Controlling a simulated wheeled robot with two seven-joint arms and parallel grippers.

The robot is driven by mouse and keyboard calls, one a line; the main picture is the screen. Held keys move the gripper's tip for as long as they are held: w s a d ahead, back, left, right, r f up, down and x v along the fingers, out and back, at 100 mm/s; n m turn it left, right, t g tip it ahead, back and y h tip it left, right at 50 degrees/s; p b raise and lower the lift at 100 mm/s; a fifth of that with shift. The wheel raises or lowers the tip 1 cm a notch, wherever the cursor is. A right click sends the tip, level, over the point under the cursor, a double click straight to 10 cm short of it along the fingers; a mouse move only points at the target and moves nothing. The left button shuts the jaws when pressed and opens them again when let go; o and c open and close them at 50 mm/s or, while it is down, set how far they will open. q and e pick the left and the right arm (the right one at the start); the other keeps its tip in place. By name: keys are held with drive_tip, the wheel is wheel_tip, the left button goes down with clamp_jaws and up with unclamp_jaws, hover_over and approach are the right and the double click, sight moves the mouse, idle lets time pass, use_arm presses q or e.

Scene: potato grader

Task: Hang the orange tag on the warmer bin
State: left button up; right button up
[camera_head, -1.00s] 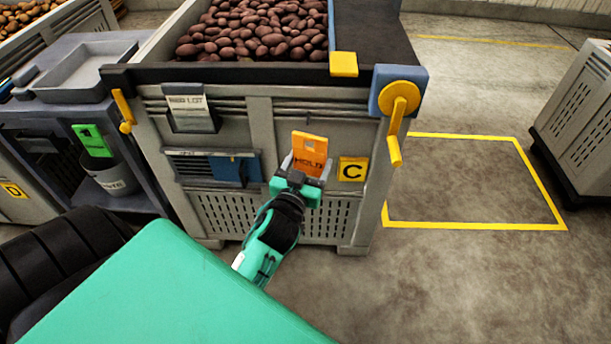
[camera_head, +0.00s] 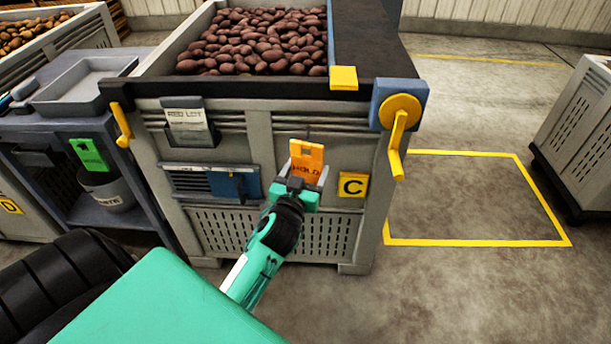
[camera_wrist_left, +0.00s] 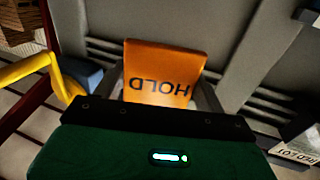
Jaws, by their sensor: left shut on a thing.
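The orange tag (camera_head: 306,161), marked HOLD, is in my left gripper (camera_head: 301,181), which is shut on its lower part. The gripper holds the tag upright in front of bin C (camera_head: 260,125), a grey slatted bin full of dark red potatoes, to the left of its yellow C plate (camera_head: 353,185). A thin dark line, perhaps a hook or peg, shows just above the tag. I cannot tell whether the tag touches it. The left wrist view shows the tag (camera_wrist_left: 164,72) upside down between the fingers, close to the bin wall. My right gripper is not in view.
On bin C are a card holder (camera_head: 189,125), a blue-fronted vent box (camera_head: 235,184) and a yellow crank (camera_head: 399,125). A green tag (camera_head: 89,154) hangs at the left bench above a grey bucket (camera_head: 108,192). Yellow-lined floor at right is empty.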

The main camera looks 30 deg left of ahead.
use_arm(q)
drive_tip(key=shift+w+a+f, duration=0.1)
drive_tip(key=shift+w+a, duration=0.25)
drive_tip(key=shift+w, duration=0.2)
drive_tip(key=shift+w+a, duration=0.35)
drive_tip(key=shift+w, duration=0.2)
drive_tip(key=shift+w+a, duration=0.4)
drive_tip(key=shift+w, duration=0.25)
drive_tip(key=shift+w+a+f+b, duration=0.25)
drive_tip(key=shift+w+a+f, duration=0.1)
drive_tip(key=shift+w, duration=0.15)
drive_tip(key=shift+w+a+f+b, duration=0.2)
drive_tip(key=shift+w+a+b, duration=0.1)
drive_tip(key=shift+w, duration=0.2)
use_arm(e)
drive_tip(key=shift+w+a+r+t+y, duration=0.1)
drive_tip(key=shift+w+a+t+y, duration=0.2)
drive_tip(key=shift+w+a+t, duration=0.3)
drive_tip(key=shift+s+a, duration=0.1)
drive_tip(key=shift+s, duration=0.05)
use_arm(q)
drive_tip(key=o, duration=1.1)
drive_tip(key=shift+o, duration=0.2)
